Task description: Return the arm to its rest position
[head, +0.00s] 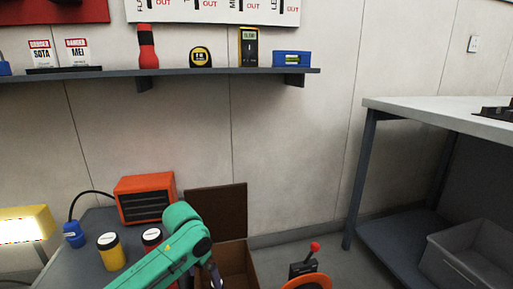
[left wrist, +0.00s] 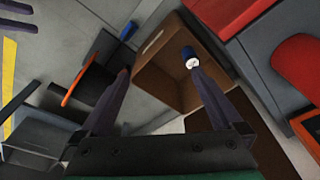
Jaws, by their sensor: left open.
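My left arm, green, comes in from the bottom left of the head view, beside the small grey table. My left gripper (left wrist: 157,66) is open in the left wrist view, its two dark fingers spread over the brown box (left wrist: 160,88). A blue and white item (left wrist: 190,57) shows by the right fingertip; whether it touches the finger I cannot tell. In the head view only part of the left gripper (head: 213,274) shows, dark, at the bottom, in front of the brown box (head: 238,262). My right gripper is in neither view.
The grey table (head: 92,226) holds an orange heater-like unit (head: 146,199), a yellow jar (head: 111,252) and a blue item (head: 74,235). A wall shelf (head: 200,72) hangs above. A workbench (head: 450,118) stands right, with a grey bin (head: 470,257) below. An orange disc (head: 306,282) is near the bottom.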

